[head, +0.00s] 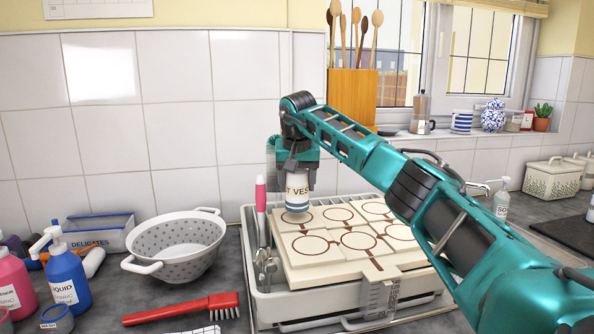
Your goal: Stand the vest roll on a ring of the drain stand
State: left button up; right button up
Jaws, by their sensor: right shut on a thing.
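The vest roll (298,191) is white with dark lettering, part of which reads "T VES", and has a blue band near its lower end. My right gripper (297,172) points down and is shut on its upper part. The roll is upright over the back-left ring of the drain stand (318,268). I cannot tell whether its lower end touches the stand. The stand has a cream top marked with several brown rings; the other visible rings are empty. My left gripper is not in view.
A white colander (178,246) and a red brush (185,309) lie left of the stand. A pink-and-white brush handle (261,208) stands at its left edge. Blue (66,279) and pink (14,285) bottles are at far left. My right arm covers the stand's right side.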

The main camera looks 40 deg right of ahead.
jog(key=shift+f, duration=0.25)
jog(key=shift+f, duration=0.55)
dwell(0.4)
jog(key=o, duration=1.2)
jog(key=shift+o, duration=0.2)
jog(key=shift+r, duration=0.1)
jog(key=shift+r, duration=6.4)
jog(key=shift+s, duration=0.1)
